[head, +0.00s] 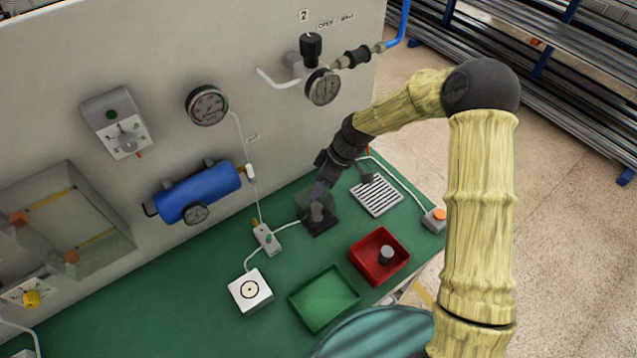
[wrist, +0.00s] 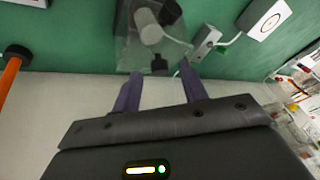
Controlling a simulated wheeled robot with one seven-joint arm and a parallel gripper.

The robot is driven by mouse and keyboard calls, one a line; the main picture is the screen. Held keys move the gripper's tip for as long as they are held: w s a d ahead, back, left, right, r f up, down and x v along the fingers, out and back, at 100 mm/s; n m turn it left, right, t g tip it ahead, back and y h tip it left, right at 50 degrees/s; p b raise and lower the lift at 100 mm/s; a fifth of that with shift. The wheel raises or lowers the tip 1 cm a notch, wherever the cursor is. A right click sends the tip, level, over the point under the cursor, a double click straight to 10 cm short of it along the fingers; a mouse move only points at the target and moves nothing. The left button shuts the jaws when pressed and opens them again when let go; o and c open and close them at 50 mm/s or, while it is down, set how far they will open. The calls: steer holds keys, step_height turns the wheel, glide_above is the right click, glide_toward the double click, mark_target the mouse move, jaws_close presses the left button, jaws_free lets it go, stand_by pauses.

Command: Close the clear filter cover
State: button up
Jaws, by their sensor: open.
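The clear filter cover (head: 301,203) is a see-through panel at the dark filter base (head: 320,228) on the green bench, below the wall panel. A grey cylindrical filter (head: 316,211) stands on the base. In the wrist view the clear cover (wrist: 128,50) shows at the top centre, with the pale filter (wrist: 147,25) seen at or through it. The cover's exact angle is hard to tell. My gripper (head: 318,190) is just above and beside the cover, its purple fingers (wrist: 160,73) apart, with nothing clearly held between them. Contact with the cover cannot be told.
A slotted white plate (head: 377,196) lies right of the filter. A red tray (head: 366,270) with a grey cylinder and an empty green tray (head: 324,297) are nearer. A small valve block (head: 267,239) with a white hose stands left. A blue tank (head: 197,192) hangs on the wall.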

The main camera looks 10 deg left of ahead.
steer(key=shift+a+f, duration=0.3)
steer(key=shift+f, duration=0.25)
steer(key=shift+s+r, duration=0.1)
steer(key=shift+s, duration=0.1)
steer(key=shift+c, duration=0.4)
steer(key=shift+w, duration=0.1)
jaws_close()
